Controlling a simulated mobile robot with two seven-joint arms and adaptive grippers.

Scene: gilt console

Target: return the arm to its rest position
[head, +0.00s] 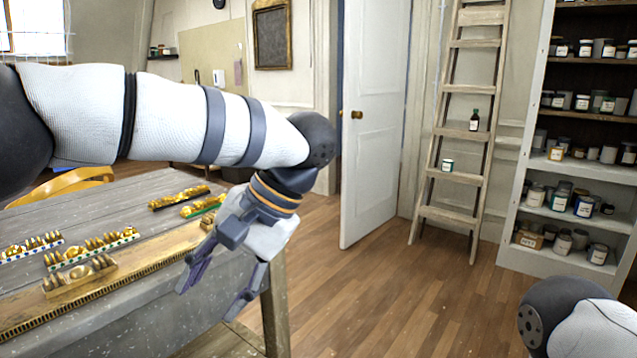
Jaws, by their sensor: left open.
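My left arm (170,112) reaches in from the left, across the view above the table. My left gripper (212,283) hangs down at the table's right end, with its fingers spread apart and nothing between them. It looks to be just off or in front of the table's edge; the exact gap cannot be told. Part of my right arm (565,318) shows at the lower right corner; its gripper is out of view.
A grey wooden table (150,225) at left bears several gilt ornament pieces (92,248) and a long gilt strip (130,278). A white door (375,120), a ladder (460,140) and a jar shelf (570,175) stand behind. The wooden floor (400,300) between is clear.

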